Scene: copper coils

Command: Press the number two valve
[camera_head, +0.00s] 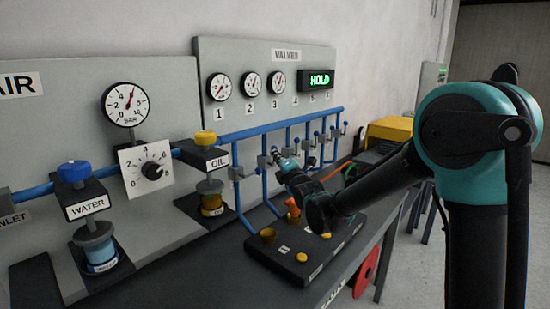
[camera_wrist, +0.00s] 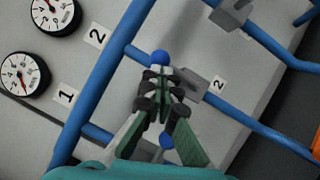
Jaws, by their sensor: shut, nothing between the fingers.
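My gripper (camera_wrist: 160,78) is shut and empty in the wrist view. Its fingertips are close to a blue ball knob (camera_wrist: 159,57), which shows just beyond them near the second drop pipe (camera_wrist: 230,110). A small "2" label (camera_wrist: 218,84) lies beside that pipe. I cannot tell whether the fingertips touch the knob. Another blue knob (camera_wrist: 167,140) shows between the finger links, partly hidden. In the head view my gripper (camera_head: 278,157) reaches to the valve row, beside the second drop pipe (camera_head: 264,185), and hides part of the valves there.
A blue header pipe (camera_head: 250,132) runs below gauges 1, 2 and 3 (camera_head: 276,82). A green display (camera_head: 318,79) reads HOLD. A dark box (camera_head: 300,257) with yellow buttons sits on the bench below my arm. More drop pipes stand close on the right.

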